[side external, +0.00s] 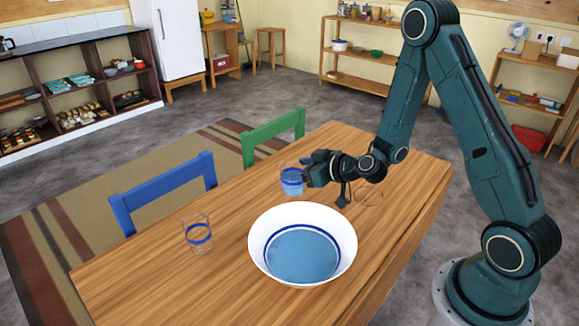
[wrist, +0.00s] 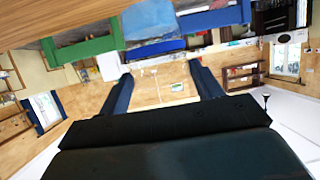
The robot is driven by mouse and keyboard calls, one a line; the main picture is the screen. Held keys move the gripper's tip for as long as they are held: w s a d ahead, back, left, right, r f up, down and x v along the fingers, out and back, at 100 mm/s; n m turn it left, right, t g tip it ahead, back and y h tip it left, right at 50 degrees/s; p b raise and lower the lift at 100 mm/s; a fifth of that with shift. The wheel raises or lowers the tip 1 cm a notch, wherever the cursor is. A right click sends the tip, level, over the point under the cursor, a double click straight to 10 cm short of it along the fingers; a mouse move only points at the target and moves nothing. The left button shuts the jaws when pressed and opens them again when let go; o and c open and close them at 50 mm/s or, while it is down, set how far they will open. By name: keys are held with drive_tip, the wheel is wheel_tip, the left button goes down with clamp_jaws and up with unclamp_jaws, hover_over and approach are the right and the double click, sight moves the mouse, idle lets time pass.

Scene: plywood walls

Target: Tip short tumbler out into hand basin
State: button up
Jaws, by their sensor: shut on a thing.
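The short tumbler (side external: 292,185) is clear with a dark blue band and holds blue liquid. It looks about upright, raised behind the hand basin in the side view. My gripper (side external: 304,172) is shut on it from the right. In the wrist view my gripper's two fingers (wrist: 160,74) stand apart around the clear glass, with blue liquid of the tumbler (wrist: 150,20) at the top of the picture. The white hand basin (side external: 257,246) has a blue ring inside and a blue, water-like bottom. It stands on the table, in front of and below the tumbler.
Another clear tumbler with a blue band (side external: 198,234) stands on the wooden table (side external: 140,270), left of the basin. A faint clear outline (side external: 369,198) shows right of the gripper; I cannot tell what it is. Blue (side external: 165,190) and green (side external: 273,132) chairs stand along the far edge.

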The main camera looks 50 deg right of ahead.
drive_tip(key=shift+s+d+f+n+y, duration=0.35)
drive_tip(key=shift+s+d+f+y, duration=0.1)
drive_tip(key=shift+d+f, duration=0.15)
drive_tip(key=shift+s+d+f+n+y, duration=0.35)
drive_tip(key=shift+d+f+y, duration=0.1)
drive_tip(key=shift+f, duration=0.1)
drive_tip(key=s+d+r+n+g+y, duration=0.1)
drive_tip(key=s+n+g+y, duration=0.5)
drive_tip(key=s, duration=0.9)
drive_tip(key=shift+d+n+g+y, duration=0.3)
drive_tip(key=shift+d+n+y, duration=0.55)
drive_tip(key=shift+n+y, duration=0.85)
drive_tip(key=shift+a+h, duration=0.1)
drive_tip(key=shift+h, duration=0.2)
drive_tip(key=w+a+f+g+h+p, duration=0.1)
drive_tip(key=w+a+g+h, duration=0.3)
drive_tip(key=a+h, duration=0.3)
drive_tip(key=shift+w+a+f+g+h, duration=0.15)
drive_tip(key=shift+w+a+g+h, duration=0.3)
drive_tip(key=shift+h, duration=0.35)
drive_tip(key=shift+w+a+r+g+h+p, duration=0.1)
drive_tip(key=shift+a+r+g+h+p, duration=0.15)
drive_tip(key=shift+g+h+p, duration=0.45)
